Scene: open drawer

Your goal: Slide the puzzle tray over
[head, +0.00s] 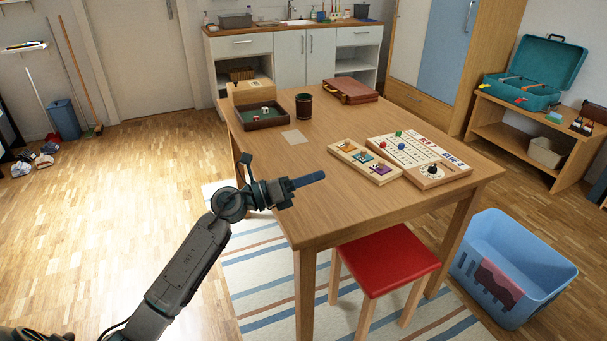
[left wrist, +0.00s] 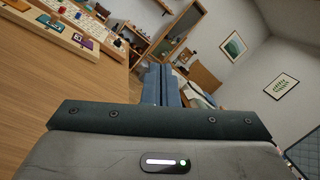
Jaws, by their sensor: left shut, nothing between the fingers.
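The puzzle tray (head: 381,178) is a shallow light-wood tray with several coloured pieces in it. It lies flat on the wooden table, right of the table's middle. It also shows at the upper left of the left wrist view (left wrist: 62,41). My left gripper (head: 318,177) is shut and empty, with its blue fingers pointing right, over the near-left part of the table. It is to the left of the tray and apart from it. The fingers also show in the left wrist view (left wrist: 157,88). My right gripper is in neither view.
A white game board (head: 420,152) with a black dial lies close to the tray's right side. A dice tray (head: 262,122), a dark cup (head: 304,106) and a brown case (head: 350,91) are farther back. The table (head: 300,200) is bare between gripper and tray. A red stool (head: 388,260) stands at the near edge.

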